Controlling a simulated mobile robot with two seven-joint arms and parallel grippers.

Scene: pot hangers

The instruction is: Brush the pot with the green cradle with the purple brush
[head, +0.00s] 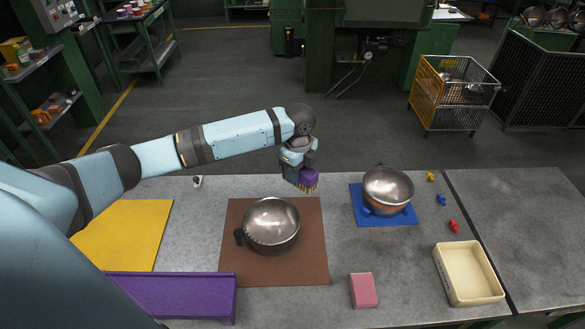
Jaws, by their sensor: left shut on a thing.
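My left gripper (298,172) is shut on the purple brush (309,178), bristles downward, above the far edge of the brown mat. A steel pot (271,224) with a dark handle at its left stands on the brown mat (312,262), nearer than the brush and apart from it. A second steel pot (388,187) with an orange band sits on blue supports on the blue mat (358,212) to the right. I see no green cradle at either pot. My right gripper is not in view.
A yellow mat (130,228) and a purple trough (170,292) lie at the left. A pink block (363,290) and a cream tray (440,262) are at the front right. Small yellow, blue and red pieces (454,226) lie near the table seam. A wire cart (430,92) stands behind.

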